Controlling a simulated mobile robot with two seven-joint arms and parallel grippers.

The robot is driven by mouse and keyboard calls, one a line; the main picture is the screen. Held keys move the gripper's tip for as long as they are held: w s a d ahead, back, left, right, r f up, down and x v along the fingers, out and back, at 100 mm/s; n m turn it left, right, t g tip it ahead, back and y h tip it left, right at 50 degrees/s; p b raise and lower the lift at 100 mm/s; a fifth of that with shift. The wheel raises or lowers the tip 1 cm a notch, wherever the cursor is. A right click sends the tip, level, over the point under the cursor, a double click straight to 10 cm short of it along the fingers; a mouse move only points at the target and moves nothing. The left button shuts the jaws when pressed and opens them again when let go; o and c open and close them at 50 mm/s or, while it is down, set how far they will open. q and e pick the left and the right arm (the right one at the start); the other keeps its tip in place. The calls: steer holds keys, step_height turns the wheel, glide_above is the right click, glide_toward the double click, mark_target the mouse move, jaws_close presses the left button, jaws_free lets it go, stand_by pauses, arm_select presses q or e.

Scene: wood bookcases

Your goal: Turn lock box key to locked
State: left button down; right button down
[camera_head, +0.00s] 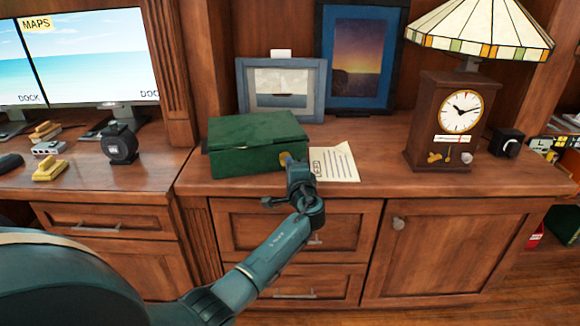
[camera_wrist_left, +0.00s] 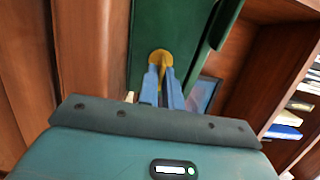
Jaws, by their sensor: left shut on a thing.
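The green lock box (camera_head: 256,143) stands on the wooden counter with its lid down. Its front also shows in the left wrist view (camera_wrist_left: 146,28). The yellow key (camera_head: 285,158) is at the right part of the box's front; in the left wrist view the round key piece (camera_wrist_left: 160,57) shows against the green face. My left gripper (camera_head: 290,162) reaches up to the box front. Its blue fingers (camera_wrist_left: 162,82) are shut on the key. The fingers hide part of the key, and I cannot tell how far it is turned. My right gripper is not in view.
A paper sheet (camera_head: 334,164) lies right of the box. Picture frames (camera_head: 242,90) stand behind it. A clock (camera_head: 452,122) and a lamp (camera_head: 482,32) stand to the right. Drawers (camera_head: 262,228) are below. The counter before the clock is clear.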

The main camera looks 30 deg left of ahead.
arm_select(q)
steer(key=c, duration=1.6)
jaws_free()
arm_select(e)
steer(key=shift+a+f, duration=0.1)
arm_select(q)
steer(key=p+v, duration=0.1)
steer(key=v, duration=1.2)
steer(key=shift+s, duration=0.1)
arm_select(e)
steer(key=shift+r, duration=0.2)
